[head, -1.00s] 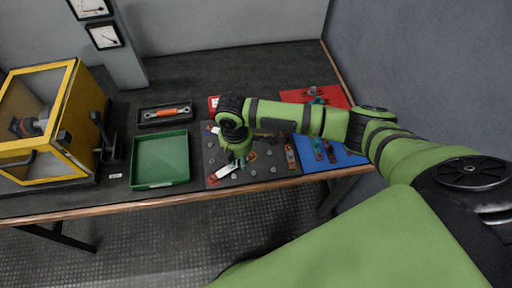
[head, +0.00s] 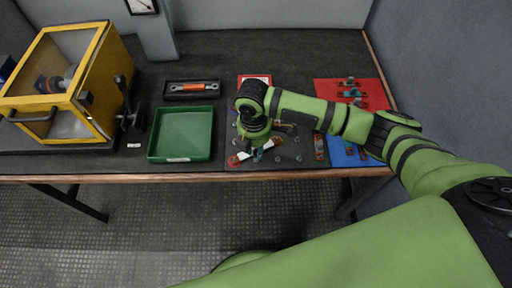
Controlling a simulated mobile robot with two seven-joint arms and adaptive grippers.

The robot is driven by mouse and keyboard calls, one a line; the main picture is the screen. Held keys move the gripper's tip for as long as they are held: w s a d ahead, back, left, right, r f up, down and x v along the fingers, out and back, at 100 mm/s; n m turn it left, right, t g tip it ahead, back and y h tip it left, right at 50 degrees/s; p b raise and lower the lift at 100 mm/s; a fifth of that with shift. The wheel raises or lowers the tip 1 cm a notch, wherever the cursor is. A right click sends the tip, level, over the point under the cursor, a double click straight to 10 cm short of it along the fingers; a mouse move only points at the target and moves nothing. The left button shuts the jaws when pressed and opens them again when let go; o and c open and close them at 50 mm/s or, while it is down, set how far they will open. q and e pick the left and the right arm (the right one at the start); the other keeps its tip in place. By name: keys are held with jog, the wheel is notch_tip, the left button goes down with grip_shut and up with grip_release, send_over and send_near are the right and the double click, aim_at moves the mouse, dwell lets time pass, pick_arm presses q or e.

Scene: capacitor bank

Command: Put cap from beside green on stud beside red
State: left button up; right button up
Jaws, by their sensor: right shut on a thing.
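My right gripper (head: 257,151) points down over the dark grey stud board (head: 290,168) near the front of the table. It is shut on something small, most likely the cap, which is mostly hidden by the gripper. A white-and-red piece (head: 240,158) shows just left of the fingertips. Several small grey studs (head: 278,159) stand on the board around the gripper. The green and red marks beside the studs are too small or covered to tell apart. My left gripper is not in view.
A green tray (head: 153,150) is left of the board, with a dark tray (head: 167,95) holding an orange-handled wrench behind it. A yellow-framed box (head: 105,75) stands at far left. A red mat (head: 376,92) and blue mat (head: 338,158) with small parts lie right.

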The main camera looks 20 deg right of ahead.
jog(key=shift+p, duration=0.35)
dwell(0.4)
jog(key=shift+n, duration=0.3)
dwell(0.4)
jog(key=shift+p, duration=0.45)
jog(key=shift+f+b, duration=0.6)
jog(key=shift+f, duration=0.65)
jog(key=shift+f, duration=0.1)
dwell(0.8)
jog(key=o, duration=1)
jog(key=shift+c, duration=0.2)
